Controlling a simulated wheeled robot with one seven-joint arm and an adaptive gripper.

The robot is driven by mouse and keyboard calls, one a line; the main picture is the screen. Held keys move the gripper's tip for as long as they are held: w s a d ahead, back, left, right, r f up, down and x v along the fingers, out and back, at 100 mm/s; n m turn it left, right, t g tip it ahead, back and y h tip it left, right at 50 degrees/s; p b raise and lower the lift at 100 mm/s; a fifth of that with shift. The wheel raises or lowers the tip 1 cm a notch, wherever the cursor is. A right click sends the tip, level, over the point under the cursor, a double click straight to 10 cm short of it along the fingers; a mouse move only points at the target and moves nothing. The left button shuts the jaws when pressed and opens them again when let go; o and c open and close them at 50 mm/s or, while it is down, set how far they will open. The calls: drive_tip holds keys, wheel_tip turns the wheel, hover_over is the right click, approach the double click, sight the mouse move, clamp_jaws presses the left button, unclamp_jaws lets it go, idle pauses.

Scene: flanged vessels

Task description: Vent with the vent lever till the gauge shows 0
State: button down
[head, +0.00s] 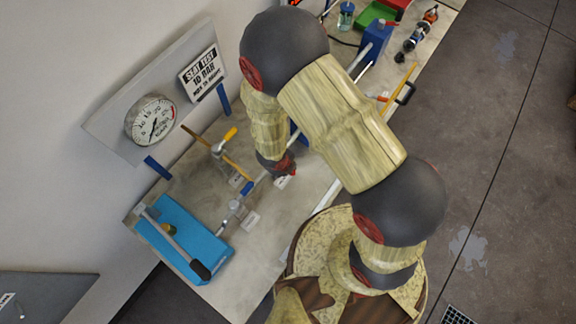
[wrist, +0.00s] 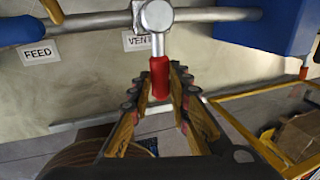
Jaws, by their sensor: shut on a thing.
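The vent lever has a red grip (wrist: 159,78) on a grey stem below a round valve body (wrist: 157,14), beside the VENT label (wrist: 138,41). My gripper (wrist: 160,90) has its fingers on either side of the red grip and is shut on it. The lever points toward the wrist camera. In the head view my gripper (head: 275,165) is low over the bench, with the valve mostly hidden behind it. The round gauge (head: 151,121) hangs on a wall panel at the left. Its dark needle points to the lower part of the dial; the exact reading is too small to tell.
A FEED label (wrist: 38,53) and a blue-sleeved pipe (wrist: 22,31) are left of the vent valve. A blue block (wrist: 260,28) is close on its right. A blue tray with a pump handle (head: 185,240) and a yellow-handled valve (head: 225,140) share the bench.

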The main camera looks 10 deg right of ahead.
idle(0.3)
drive_tip(key=c, duration=1.7)
unclamp_jaws()
drive_tip(key=shift+a, duration=0.1)
drive_tip(key=shift+o, duration=0.2)
drive_tip(key=v, duration=1.2)
